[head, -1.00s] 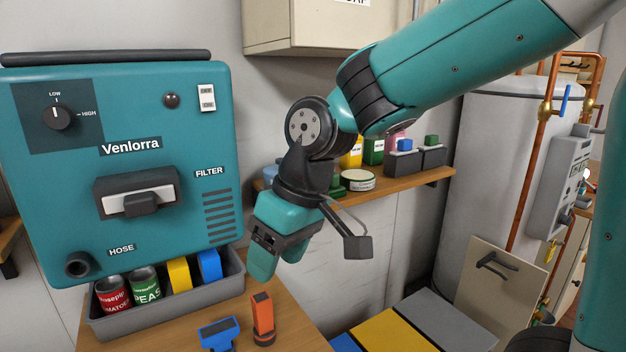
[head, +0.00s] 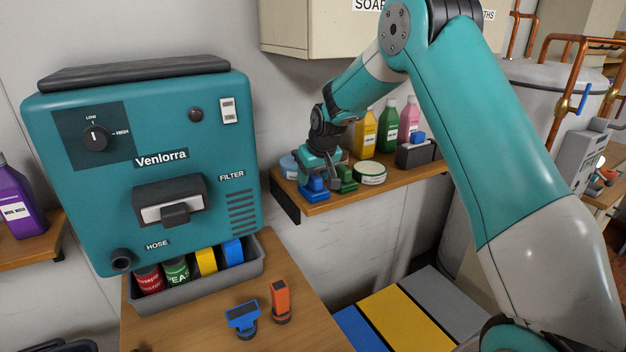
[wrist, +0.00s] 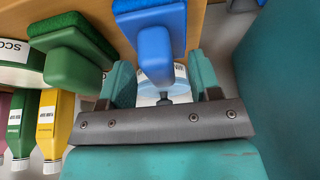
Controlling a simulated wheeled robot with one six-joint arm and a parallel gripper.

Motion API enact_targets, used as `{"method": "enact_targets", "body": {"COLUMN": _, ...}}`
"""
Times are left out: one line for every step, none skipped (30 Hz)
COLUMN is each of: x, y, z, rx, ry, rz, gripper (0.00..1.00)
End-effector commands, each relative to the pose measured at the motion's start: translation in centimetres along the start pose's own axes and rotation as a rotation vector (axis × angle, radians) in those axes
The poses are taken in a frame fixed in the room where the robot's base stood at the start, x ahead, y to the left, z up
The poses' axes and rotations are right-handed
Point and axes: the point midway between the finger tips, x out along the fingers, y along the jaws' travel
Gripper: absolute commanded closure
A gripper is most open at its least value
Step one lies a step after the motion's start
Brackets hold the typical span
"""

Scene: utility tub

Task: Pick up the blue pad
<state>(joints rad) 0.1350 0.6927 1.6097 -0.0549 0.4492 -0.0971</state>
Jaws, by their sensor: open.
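The blue pad (head: 314,187) is a scrubber with a raised handle. It sits at the near left end of the wall shelf, and shows upside down in the wrist view (wrist: 155,45). My gripper (head: 320,170) is just above it, pointing down. In the wrist view my open gripper (wrist: 160,72) has one finger on each side of the blue handle's end, with gaps visible; I cannot tell whether either finger touches it. A green pad (head: 346,181) of the same shape stands close beside it, near one finger (wrist: 75,60).
A round tin (head: 370,173), coloured bottles (head: 388,128) and a dark holder (head: 414,154) share the shelf (head: 400,184). A pale blue tin (head: 288,167) is behind the pad. The teal Venlorra machine (head: 110,190) stands left. A cabinet (head: 300,30) hangs above.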

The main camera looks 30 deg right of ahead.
Motion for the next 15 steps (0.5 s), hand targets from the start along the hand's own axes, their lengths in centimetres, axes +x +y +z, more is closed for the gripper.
{"method": "enact_targets", "body": {"x": 0.32, "y": -0.01, "z": -0.04, "rx": 0.0, "ry": -0.001, "rz": 0.0, "gripper": 0.43}}
{"method": "enact_targets", "body": {"x": 0.55, "y": -0.01, "z": -0.04, "rx": 0.0, "ry": 0.0, "rz": 0.0, "gripper": 0.43}}
{"method": "enact_targets", "body": {"x": 0.78, "y": -0.02, "z": 0.0, "rx": 0.0, "ry": 0.0, "rz": 0.0, "gripper": 0.43}}
{"method": "enact_targets", "body": {"x": 0.89, "y": -0.02, "z": 0.02, "rx": 0.0, "ry": 0.0, "rz": 0.0, "gripper": 0.43}}
{"method": "enact_targets", "body": {"x": 0.94, "y": -0.02, "z": 0.03, "rx": -0.001, "ry": 0.0, "rz": 0.0, "gripper": 0.43}}
{"method": "enact_targets", "body": {"x": 0.97, "y": -0.02, "z": 0.04, "rx": -0.001, "ry": 0.001, "rz": 0.0, "gripper": 0.43}}
{"method": "enact_targets", "body": {"x": 0.97, "y": -0.02, "z": 0.04, "rx": -0.001, "ry": 0.001, "rz": 0.0, "gripper": 0.43}}
{"method": "enact_targets", "body": {"x": 0.97, "y": -0.02, "z": 0.05, "rx": -0.001, "ry": 0.001, "rz": 0.0, "gripper": 0.43}}
{"method": "enact_targets", "body": {"x": 0.97, "y": -0.02, "z": 0.05, "rx": -0.001, "ry": 0.001, "rz": 0.0, "gripper": 0.43}}
{"method": "enact_targets", "body": {"x": 0.96, "y": -0.01, "z": 0.05, "rx": -0.001, "ry": 0.001, "rz": 0.0, "gripper": 0.45}}
{"method": "enact_targets", "body": {"x": 0.96, "y": -0.01, "z": 0.06, "rx": -0.001, "ry": 0.001, "rz": 0.0, "gripper": 0.52}}
{"method": "enact_targets", "body": {"x": 0.95, "y": -0.02, "z": 0.05, "rx": -0.001, "ry": 0.001, "rz": 0.0, "gripper": 0.61}}
{"method": "enact_targets", "body": {"x": 0.95, "y": -0.01, "z": 0.06, "rx": -0.001, "ry": 0.001, "rz": 0.0, "gripper": 0.68}}
{"method": "enact_targets", "body": {"x": 0.94, "y": -0.02, "z": 0.06, "rx": -0.001, "ry": 0.001, "rz": -0.001, "gripper": 0.75}}
{"method": "enact_targets", "body": {"x": 0.94, "y": -0.01, "z": 0.06, "rx": -0.001, "ry": 0.001, "rz": -0.001, "gripper": 0.84}}
